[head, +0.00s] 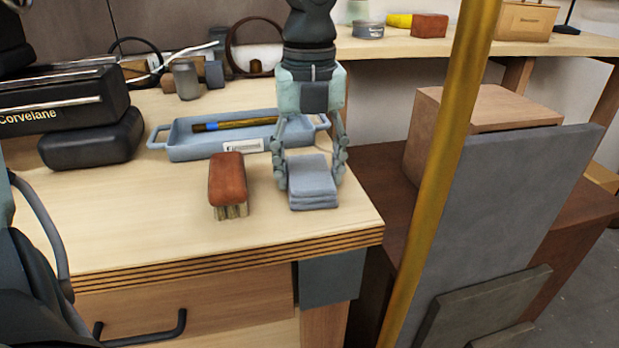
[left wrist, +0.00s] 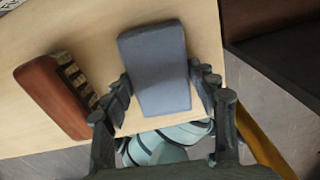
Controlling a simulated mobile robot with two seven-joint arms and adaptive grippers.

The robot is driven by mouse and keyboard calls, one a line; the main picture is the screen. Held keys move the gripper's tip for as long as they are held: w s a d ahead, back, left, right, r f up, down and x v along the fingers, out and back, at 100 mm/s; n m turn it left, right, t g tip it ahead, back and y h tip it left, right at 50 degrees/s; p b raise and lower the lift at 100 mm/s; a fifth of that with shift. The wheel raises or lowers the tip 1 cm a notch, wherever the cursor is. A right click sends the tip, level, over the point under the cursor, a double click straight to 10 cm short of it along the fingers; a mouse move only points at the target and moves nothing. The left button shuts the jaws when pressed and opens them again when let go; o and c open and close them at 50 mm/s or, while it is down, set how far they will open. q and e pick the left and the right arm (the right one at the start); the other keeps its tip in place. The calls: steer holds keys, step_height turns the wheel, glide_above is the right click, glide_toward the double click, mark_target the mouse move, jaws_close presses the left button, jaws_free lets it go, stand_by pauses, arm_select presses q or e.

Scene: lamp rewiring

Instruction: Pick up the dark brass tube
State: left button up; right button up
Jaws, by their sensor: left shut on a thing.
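A thin tube (head: 245,123), dark at its left end with a blue band and brass-coloured beyond, lies in the blue tray (head: 185,153) at the back of the bench. Its right end is hidden behind my left gripper. My left gripper (head: 312,178) reaches down in front of the tray. It is shut on a folded grey-blue cloth (head: 313,196) near the bench's front right corner. In the left wrist view the cloth (left wrist: 158,70) sits between the fingers. The tube is not visible in the left wrist view. My right gripper is not in view.
A red-brown brush (head: 227,180) stands left of the cloth. A black toaster-like appliance (head: 65,105) is at the left. A tall brass pole (head: 440,180) rises at the right, before a grey slab (head: 510,200).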

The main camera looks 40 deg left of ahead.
arm_select(q)
steer(key=shift+c, duration=1.4)
steer(key=shift+r, duration=0.1)
